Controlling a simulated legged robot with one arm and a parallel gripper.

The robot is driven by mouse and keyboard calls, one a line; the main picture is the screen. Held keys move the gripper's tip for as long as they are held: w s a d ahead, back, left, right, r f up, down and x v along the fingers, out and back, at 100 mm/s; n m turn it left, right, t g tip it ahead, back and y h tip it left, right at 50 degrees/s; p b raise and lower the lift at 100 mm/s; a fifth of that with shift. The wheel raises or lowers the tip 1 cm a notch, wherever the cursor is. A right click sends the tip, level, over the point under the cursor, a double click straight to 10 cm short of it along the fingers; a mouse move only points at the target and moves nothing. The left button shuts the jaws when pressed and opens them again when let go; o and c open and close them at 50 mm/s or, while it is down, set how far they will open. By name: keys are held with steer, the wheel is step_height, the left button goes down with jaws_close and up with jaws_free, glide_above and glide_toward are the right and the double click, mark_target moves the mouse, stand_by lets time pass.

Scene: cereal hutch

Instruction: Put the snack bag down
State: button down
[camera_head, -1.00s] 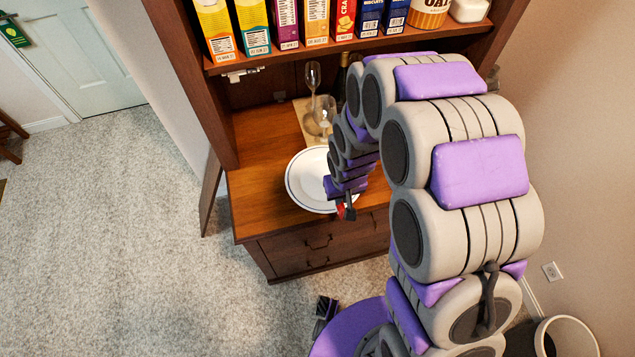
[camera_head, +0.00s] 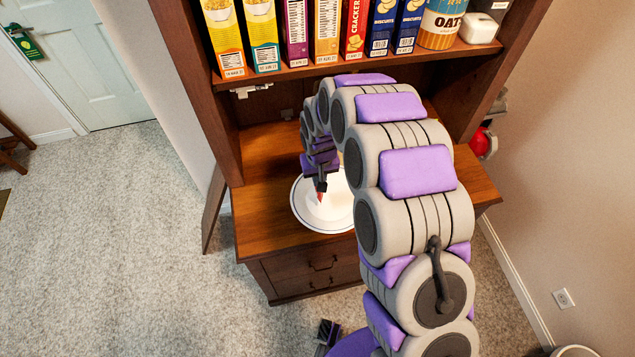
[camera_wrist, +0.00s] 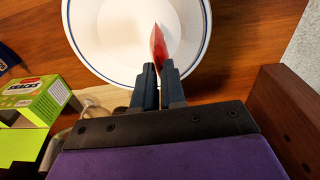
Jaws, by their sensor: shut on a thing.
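My gripper (camera_head: 321,184) is shut on a red snack bag (camera_head: 320,197). In the wrist view the bag (camera_wrist: 158,45) shows as a thin red, pointed shape, seen almost edge-on, between the fingertips of my gripper (camera_wrist: 158,72). A white plate (camera_head: 301,214) with a blue rim line lies on the wooden counter below. The bag appears over the plate in both views. I cannot tell whether it touches the plate. My arm hides the plate's right part in the head view.
The wooden counter (camera_head: 262,215) is bare left of the plate. A shelf (camera_head: 300,70) above holds several boxes and an oats canister (camera_head: 440,25). A green snack box (camera_wrist: 35,100) shows left in the wrist view. A brown wooden part (camera_wrist: 285,115) stands at right.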

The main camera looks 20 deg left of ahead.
steer(key=shift+w+a, duration=0.25)
step_height(320, 180, down, 4)
steer(key=shift+r+b, duration=0.15)
steer(key=shift+b, duration=0.35)
steer(key=c, duration=1.2)
jaws_free()
steer(key=shift+r, duration=0.2)
